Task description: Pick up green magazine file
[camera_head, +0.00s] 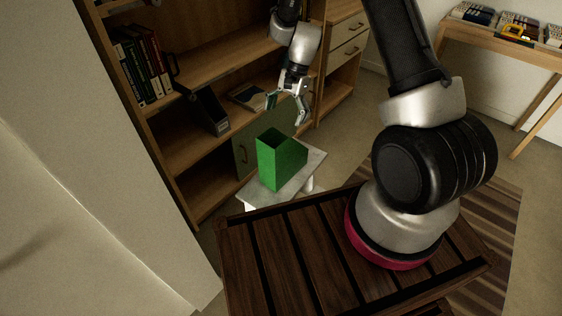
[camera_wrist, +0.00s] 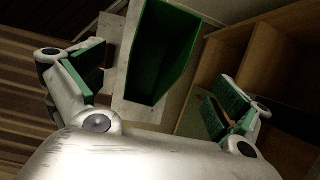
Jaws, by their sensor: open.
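The green magazine file (camera_head: 281,160) stands upright on a small light-topped table (camera_head: 264,197) in the head view, its open top facing up. My gripper (camera_head: 287,108) is open and empty, above and just beyond the file. In the wrist view the file (camera_wrist: 162,52) shows between and ahead of the two spread fingers of my gripper (camera_wrist: 158,92), with its hollow inside visible. Neither finger appears to touch it. The upper end of the file is cut off by the wrist view's edge.
A wooden bookcase (camera_head: 185,151) stands close behind the small table, holding books (camera_head: 142,65) and a dark magazine file (camera_head: 210,111). A drawer unit (camera_head: 346,45) is beside it. A side table (camera_head: 500,47) with items stands at the upper right. A striped rug (camera_head: 497,225) lies right.

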